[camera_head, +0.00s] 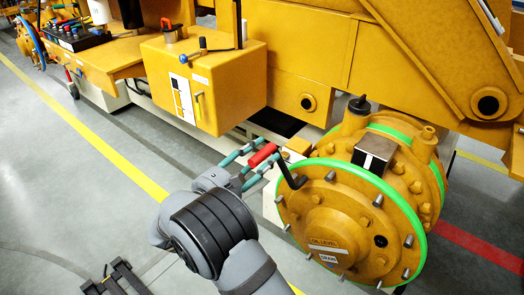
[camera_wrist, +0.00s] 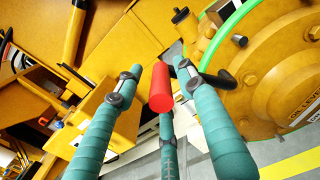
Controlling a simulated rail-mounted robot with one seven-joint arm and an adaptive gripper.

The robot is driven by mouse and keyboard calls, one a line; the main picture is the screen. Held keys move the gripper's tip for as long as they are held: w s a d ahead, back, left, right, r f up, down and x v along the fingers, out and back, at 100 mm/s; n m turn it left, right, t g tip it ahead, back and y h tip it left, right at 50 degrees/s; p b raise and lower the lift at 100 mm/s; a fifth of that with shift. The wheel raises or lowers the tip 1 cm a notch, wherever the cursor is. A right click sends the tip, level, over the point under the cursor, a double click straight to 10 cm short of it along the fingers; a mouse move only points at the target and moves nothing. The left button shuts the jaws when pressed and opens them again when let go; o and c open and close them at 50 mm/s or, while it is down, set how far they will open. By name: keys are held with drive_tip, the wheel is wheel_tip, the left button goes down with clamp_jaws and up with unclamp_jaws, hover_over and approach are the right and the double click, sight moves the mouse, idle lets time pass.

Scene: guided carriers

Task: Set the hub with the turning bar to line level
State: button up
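The hub (camera_head: 335,225) is a yellow round cover with a green rim, studs around its edge, an "OIL LEVEL" label and a "DRAIN" label low on its face. The labels look slightly tilted. It also shows at the right of the wrist view (camera_wrist: 275,85). The turning bar is a black bent bar (camera_head: 290,172) at the hub's upper left edge, with a red handle (camera_head: 263,155) that also shows in the wrist view (camera_wrist: 161,90). My gripper (camera_head: 273,150) has its teal fingers spread around the red handle, with clear gaps in the wrist view; it looks open.
A black block with a white line (camera_head: 375,154) sits on the housing above the hub. A yellow control box (camera_head: 215,85) hangs at upper left. The yellow machine frame (camera_head: 300,45) fills the back.

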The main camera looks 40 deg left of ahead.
drive_tip(key=shift+w+d+r, duration=0.1)
drive_tip(key=shift+w+d, duration=0.05)
drive_tip(key=shift+w, duration=0.25)
drive_tip(key=shift+c, duration=0.3)
clamp_jaws()
idle(0.5)
